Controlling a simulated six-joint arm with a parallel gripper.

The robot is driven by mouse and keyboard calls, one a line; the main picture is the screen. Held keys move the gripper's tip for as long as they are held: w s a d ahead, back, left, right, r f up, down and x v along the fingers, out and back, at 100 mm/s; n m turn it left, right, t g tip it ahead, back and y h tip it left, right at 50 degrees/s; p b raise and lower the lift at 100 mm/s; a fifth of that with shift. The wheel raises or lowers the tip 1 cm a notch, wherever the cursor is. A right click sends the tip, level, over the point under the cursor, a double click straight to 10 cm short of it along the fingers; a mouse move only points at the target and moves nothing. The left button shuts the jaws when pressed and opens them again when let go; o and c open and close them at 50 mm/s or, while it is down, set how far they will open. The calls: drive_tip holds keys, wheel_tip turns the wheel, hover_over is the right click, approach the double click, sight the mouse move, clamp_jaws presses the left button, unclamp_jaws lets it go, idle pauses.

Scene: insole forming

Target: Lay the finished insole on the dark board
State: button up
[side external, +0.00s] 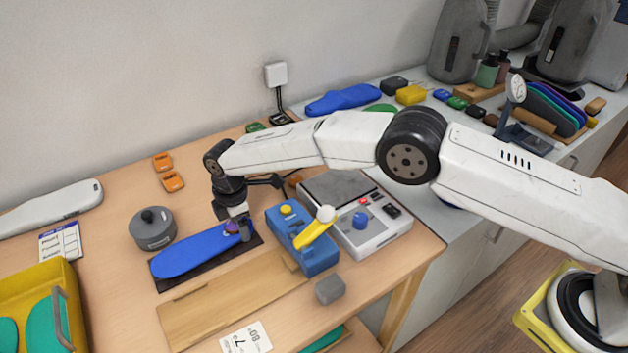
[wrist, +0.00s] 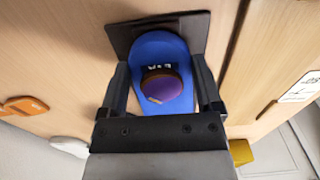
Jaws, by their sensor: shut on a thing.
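The blue insole (side external: 195,256) lies lengthwise over the dark board (side external: 172,284), whose edges show around it. I cannot tell whether it touches the board all along. My gripper (side external: 238,230) is at the insole's right end, shut on it. In the wrist view the fingers of my gripper (wrist: 161,72) stand on both sides of the insole (wrist: 155,48). A round purple patch (wrist: 161,84) with a brown edge shows on the insole between the fingers. The dark board (wrist: 122,32) shows beyond and beside the insole; its near part is hidden by my gripper.
A blue device with a yellow lever (side external: 303,240) stands just right of the board. A grey lidded pot (side external: 152,230) stands behind it to the left. A wooden plank (side external: 230,300) lies in front, with a grey block (side external: 329,289) nearby. A yellow bin (side external: 40,300) is at the far left.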

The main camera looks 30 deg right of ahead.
drive_tip(key=shift+f, duration=0.3)
idle(0.4)
drive_tip(key=o, duration=1)
drive_tip(key=shift+o, duration=0.2)
drive_tip(key=shift+r, duration=0.15)
drive_tip(key=shift+r, duration=3.85)
drive_tip(key=shift+d, duration=0.1)
